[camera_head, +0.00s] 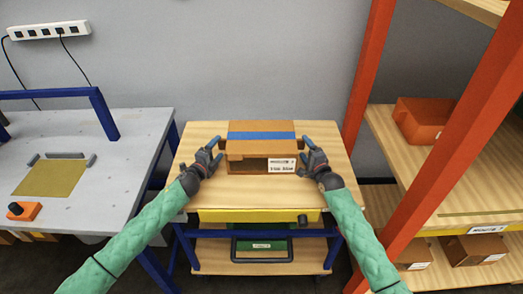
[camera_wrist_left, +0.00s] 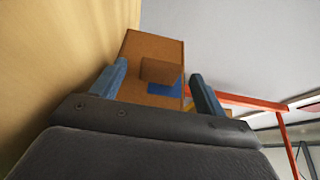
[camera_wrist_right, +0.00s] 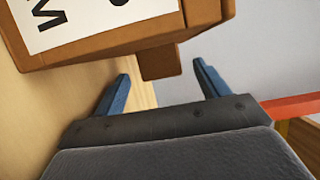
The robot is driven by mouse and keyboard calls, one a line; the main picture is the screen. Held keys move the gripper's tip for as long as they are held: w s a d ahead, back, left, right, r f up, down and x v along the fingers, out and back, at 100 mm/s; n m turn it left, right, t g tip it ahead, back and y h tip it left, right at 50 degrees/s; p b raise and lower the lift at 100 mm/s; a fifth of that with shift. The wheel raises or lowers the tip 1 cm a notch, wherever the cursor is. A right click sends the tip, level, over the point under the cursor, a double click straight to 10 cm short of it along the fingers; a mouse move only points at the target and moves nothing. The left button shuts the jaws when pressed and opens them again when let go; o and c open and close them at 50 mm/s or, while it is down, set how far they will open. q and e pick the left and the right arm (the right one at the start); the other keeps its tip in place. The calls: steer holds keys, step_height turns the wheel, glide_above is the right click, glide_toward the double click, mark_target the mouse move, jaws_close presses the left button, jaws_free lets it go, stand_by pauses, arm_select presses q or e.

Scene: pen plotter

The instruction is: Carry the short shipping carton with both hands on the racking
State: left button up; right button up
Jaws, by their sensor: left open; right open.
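The short shipping carton (camera_head: 260,151) is brown with blue tape across its top and a white label on its front. It sits on the wooden top of a cart in the head view. A small brown block juts from each of its ends. My left gripper (camera_head: 215,147) is open at the carton's left end; in the left wrist view the carton (camera_wrist_left: 150,53) and its block lie beyond and between the fingers. My right gripper (camera_head: 304,146) is open at the right end; in the right wrist view the carton's block (camera_wrist_right: 161,62) shows ahead, between the fingertips. Neither gripper visibly holds it.
The racking (camera_head: 371,65) with orange posts and wooden shelves stands at the right. An orange-brown box (camera_head: 420,119) is on its middle shelf, and brown cartons (camera_head: 474,249) sit lower. A grey plotter table (camera_head: 120,125) stands at the left. The cart top (camera_head: 225,190) is otherwise clear.

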mark_target(220, 146)
arm_select(q)
steer(key=shift+x, duration=1.8)
arm_select(e)
steer(key=shift+x, duration=1.8)
arm_select(q)
steer(key=shift+s, duration=0.1)
steer(key=c, duration=1.4)
arm_select(e)
steer(key=c, duration=1.4)
